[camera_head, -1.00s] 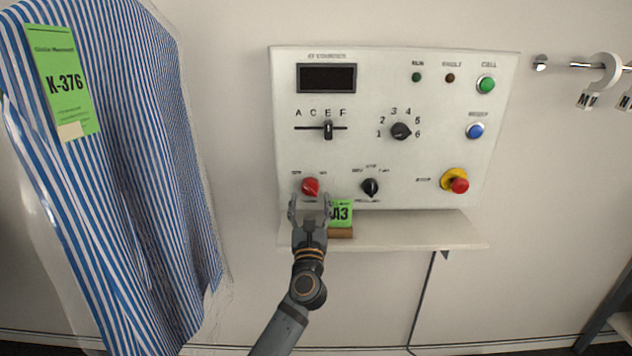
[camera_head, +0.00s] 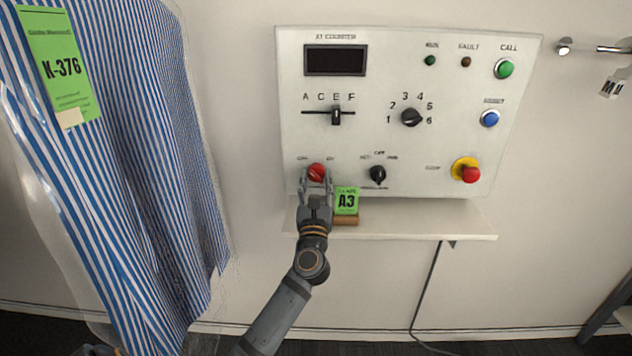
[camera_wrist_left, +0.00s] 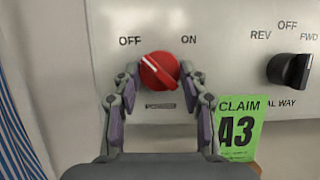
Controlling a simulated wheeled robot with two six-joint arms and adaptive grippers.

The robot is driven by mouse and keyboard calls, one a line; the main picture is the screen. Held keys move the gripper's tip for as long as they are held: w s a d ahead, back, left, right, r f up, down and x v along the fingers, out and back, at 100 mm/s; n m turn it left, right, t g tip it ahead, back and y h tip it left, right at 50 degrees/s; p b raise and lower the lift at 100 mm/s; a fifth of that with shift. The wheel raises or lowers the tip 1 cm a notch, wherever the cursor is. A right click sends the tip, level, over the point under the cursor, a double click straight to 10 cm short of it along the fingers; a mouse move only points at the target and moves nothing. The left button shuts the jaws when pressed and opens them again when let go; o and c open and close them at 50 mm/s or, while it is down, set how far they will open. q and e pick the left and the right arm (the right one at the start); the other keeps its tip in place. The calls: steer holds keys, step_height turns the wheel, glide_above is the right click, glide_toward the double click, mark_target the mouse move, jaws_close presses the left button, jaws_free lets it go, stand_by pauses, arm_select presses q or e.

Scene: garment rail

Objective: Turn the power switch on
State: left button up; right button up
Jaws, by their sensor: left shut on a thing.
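The power switch is a red rotary knob (camera_head: 316,172) at the lower left of the white control panel (camera_head: 290,100). In the left wrist view the red knob (camera_wrist_left: 159,71) sits between the labels OFF and ON, and its white mark points up and left, toward OFF. My left gripper (camera_head: 316,181) is at the knob from below. In the left wrist view my left gripper (camera_wrist_left: 160,80) has one fingertip on each side of the knob and is shut on it. My right gripper is not in view.
A black selector knob (camera_head: 377,174) is right of the red one. A green A3 claim tag (camera_head: 346,200) stands on the shelf (camera_head: 440,222) close to my gripper. A red stop button (camera_head: 470,174) is farther right. Striped shirts (camera_head: 150,150) hang at the left.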

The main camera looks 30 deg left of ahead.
arm_select(q)
steer(key=shift+r+m+h+p, duration=0.2)
steer(key=shift+m+h+p, duration=0.2)
steer(key=shift+m+p, duration=0.55)
steer(key=m+h+p, duration=0.1)
steer(key=m+p, duration=0.2)
steer(key=m+h+p, duration=0.2)
steer(key=m+p, duration=0.2)
steer(key=m+t+h+p, duration=0.1)
steer(key=m+h+p, duration=0.1)
steer(key=m+p, duration=0.1)
steer(key=shift+s+a+r+m+p, duration=0.2)
steer(key=shift+a+r+m+p, duration=0.15)
steer(key=shift+p, duration=0.2)
steer(key=m+g+h+p, duration=0.1)
steer(key=m+p, duration=0.3)
steer(key=p, duration=0.2)
steer(key=m+g+h+p, duration=0.1)
steer(key=m+p, duration=0.3)
steer(key=p, duration=0.2)
steer(key=shift+r+h, duration=0.15)
steer(key=shift+h, duration=0.25)
steer(key=shift+f+m+g+p, duration=0.2)
steer(key=shift+m+g+p, duration=0.1)
steer(key=shift+m+p, duration=0.85)
steer(key=o, duration=1.2)
steer(key=shift+c, duration=0.2)
